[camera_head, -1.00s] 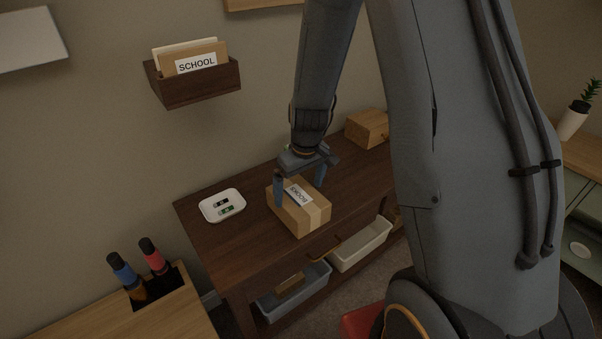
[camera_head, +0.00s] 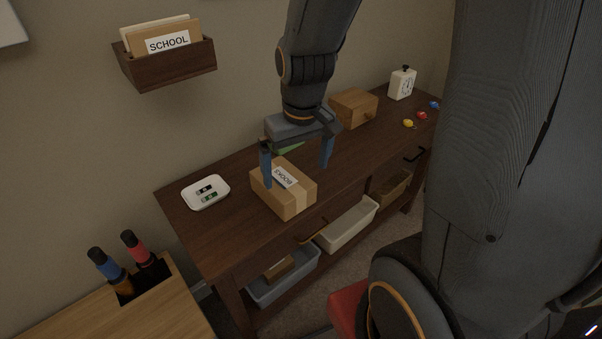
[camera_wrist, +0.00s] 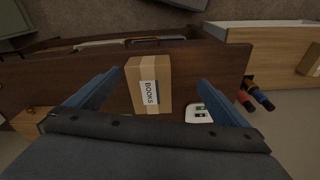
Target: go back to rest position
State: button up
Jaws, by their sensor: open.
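My gripper (camera_head: 296,160) is open and empty, with its two blue fingers spread above the dark wooden console table (camera_head: 228,232). A cardboard box labelled BOOKS (camera_head: 295,199) sits on the table below the fingers. In the wrist view the box (camera_wrist: 134,78) shows between the spread fingers (camera_wrist: 150,95), apart from them.
A white tray (camera_head: 188,203) with two small items lies left of the box. Bins (camera_head: 352,229) sit on the lower shelf. A SCHOOL wall holder (camera_head: 170,70) hangs above.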

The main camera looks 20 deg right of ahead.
jog(key=shift+m, duration=0.6)
jog(key=s, duration=0.4)
jog(key=shift+s+a+r, duration=0.1)
jog(key=shift+s+r, duration=0.15)
jog(key=shift+s, duration=0.15)
jog(key=shift+f, duration=0.1)
jog(key=shift+f, duration=0.15)
